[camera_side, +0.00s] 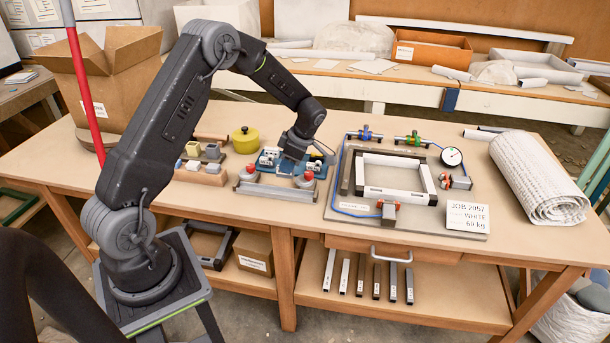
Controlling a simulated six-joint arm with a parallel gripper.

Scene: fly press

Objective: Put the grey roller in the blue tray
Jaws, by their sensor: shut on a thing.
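My gripper (290,166) points down over the middle of the blue tray (272,168). It is shut on a small grey thing at its fingertips, which looks like the grey roller, though the fingers hide most of it. I cannot tell whether the roller touches the tray floor. The blue tray lies near the middle of the bench. Small white pieces stand at its left part and its right end, with a yellow and dark piece near the right end.
A long grey bar (275,191) with red-topped pieces lies just in front of the tray. A yellow pot (245,140) and wooden blocks (202,174) stand to the left.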

